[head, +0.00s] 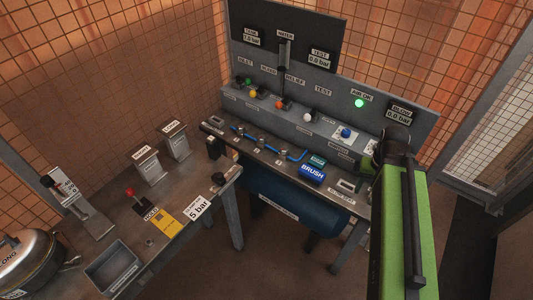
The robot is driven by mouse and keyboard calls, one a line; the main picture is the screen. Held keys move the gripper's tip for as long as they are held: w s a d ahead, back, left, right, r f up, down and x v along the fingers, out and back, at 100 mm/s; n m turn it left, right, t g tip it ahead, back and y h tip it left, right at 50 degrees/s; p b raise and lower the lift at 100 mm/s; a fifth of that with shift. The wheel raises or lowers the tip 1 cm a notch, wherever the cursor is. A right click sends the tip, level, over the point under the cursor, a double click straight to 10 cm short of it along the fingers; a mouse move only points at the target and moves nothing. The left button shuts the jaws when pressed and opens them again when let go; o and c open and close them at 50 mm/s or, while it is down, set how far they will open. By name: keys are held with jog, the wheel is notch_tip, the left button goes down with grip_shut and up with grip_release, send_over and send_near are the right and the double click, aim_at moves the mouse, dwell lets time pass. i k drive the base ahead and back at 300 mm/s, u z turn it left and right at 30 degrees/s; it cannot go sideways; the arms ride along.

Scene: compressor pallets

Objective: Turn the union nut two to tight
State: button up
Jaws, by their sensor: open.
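A blue pipe (272,146) with small metallic fittings runs along the bench below the panel. The fittings, at the left (239,130), middle (261,139) and right (282,153), look like the union nuts. They are too small to tell which is number two or how tight each is. My green arm link and its black joint fill the right of the head view. Nothing of mine is seen touching the pipe or the fittings.
A control panel (290,40) with gauges and coloured knobs stands behind the bench. A side table at left carries a red-knobbed lever (130,193), a grey tray (112,268) and a round metal pot (28,262). Mesh walls enclose the place.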

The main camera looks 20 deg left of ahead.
aim_at(262, 138)
jog(key=u, duration=1.05)
jog(key=i, duration=0.95)
jog(key=z, duration=0.2)
